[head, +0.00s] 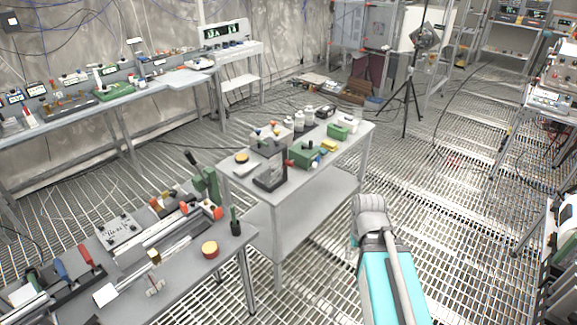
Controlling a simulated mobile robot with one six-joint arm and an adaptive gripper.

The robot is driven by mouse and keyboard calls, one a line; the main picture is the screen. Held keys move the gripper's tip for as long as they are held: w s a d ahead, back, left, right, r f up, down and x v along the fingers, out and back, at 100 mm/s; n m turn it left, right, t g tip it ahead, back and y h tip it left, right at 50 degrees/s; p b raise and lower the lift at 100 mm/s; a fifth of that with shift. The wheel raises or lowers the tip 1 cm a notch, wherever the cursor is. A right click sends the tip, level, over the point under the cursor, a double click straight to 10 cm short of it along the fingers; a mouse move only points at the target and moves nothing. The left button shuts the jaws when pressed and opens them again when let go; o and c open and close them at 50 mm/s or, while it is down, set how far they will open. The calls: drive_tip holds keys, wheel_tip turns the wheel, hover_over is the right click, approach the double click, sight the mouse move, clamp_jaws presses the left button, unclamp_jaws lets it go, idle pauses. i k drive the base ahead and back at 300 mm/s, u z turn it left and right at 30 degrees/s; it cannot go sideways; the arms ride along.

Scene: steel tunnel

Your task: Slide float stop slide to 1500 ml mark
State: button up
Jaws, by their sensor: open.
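I cannot single out the float stop slide or a 1500 ml mark; no scale markings are readable at this size. The near left bench (188,286) carries long metal rails (150,240) with a small brass-coloured block (154,257) on them. The middle table (343,146) carries a dark upright frame (270,170) and a green device (305,154). I cannot tell whether any of these belongs to the float stop. My teal arm shows at the lower right, and my gripper is not in view.
A long bench (150,92) with several instruments runs along the left wall. A black tripod (411,95) stands behind the middle table. Shelves and equipment line the right edge. Open grating floor (455,215) lies right of the middle table.

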sight(287, 162)
drive_tip(key=z, duration=0.1)
drive_tip(key=i, duration=1)
drive_tip(key=u, duration=0.1)
